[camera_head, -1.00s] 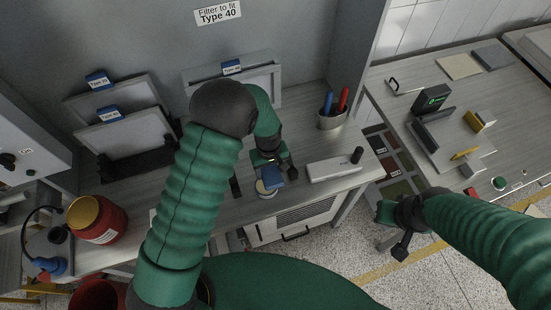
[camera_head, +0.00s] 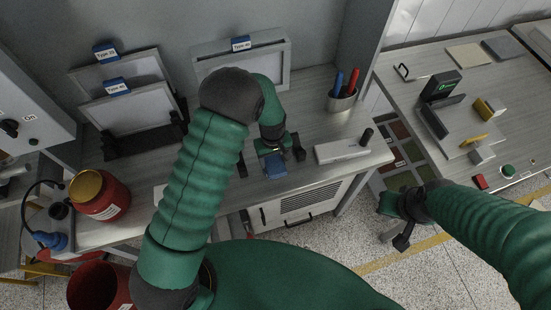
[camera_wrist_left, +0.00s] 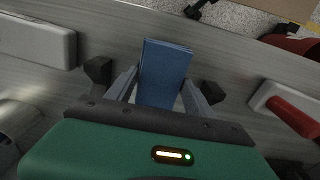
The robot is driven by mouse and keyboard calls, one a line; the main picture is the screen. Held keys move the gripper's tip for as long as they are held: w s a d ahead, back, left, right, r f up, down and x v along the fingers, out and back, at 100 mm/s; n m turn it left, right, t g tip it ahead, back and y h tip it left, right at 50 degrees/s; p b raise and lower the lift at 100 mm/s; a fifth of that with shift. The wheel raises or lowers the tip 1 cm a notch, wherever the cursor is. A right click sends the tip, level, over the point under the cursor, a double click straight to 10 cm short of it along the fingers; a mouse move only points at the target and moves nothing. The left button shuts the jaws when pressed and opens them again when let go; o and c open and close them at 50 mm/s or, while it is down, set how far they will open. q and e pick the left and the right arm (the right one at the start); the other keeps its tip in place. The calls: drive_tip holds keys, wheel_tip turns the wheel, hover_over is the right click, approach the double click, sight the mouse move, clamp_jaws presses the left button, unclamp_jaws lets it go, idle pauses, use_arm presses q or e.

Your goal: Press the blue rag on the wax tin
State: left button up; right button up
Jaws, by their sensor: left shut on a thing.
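The blue rag (camera_head: 274,166) is a folded blue block at the front of the grey bench. In the left wrist view the rag (camera_wrist_left: 165,68) sits between the two fingers. My left gripper (camera_head: 276,152) is shut on the rag; its fingers also show in the left wrist view (camera_wrist_left: 161,92). I cannot make out the wax tin; it seems hidden under the rag, so contact cannot be judged. My right gripper (camera_head: 396,214) hangs over the floor right of the bench, away from the rag; its jaw opening is unclear.
A white box with a dark knob (camera_head: 342,150) lies right of the rag. A metal cup (camera_head: 342,102) with pens stands behind it. A red jar (camera_head: 100,197) stands at the left. Framed filters (camera_head: 128,115) lean at the back.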

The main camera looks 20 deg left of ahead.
sight(274, 160)
use_arm(q)
drive_tip(key=shift+w+a+f, duration=0.3)
drive_tip(key=shift+a, duration=0.05)
drive_tip(key=shift+s+d, duration=0.2)
drive_tip(key=shift+d, duration=0.3)
drive_tip(key=shift+w+a+f+b, duration=0.1)
drive_tip(key=shift+a+f+b, duration=0.05)
drive_tip(key=shift+f+b, duration=0.15)
drive_tip(key=shift+a+r, duration=0.1)
drive_tip(key=shift+a, duration=0.1)
use_arm(e)
drive_tip(key=shift+w+a+f, duration=0.25)
drive_tip(key=shift+a+f, duration=0.05)
drive_tip(key=shift+a, duration=0.05)
use_arm(q)
drive_tip(key=shift+d, duration=0.2)
use_arm(e)
drive_tip(key=shift+d, duration=0.2)
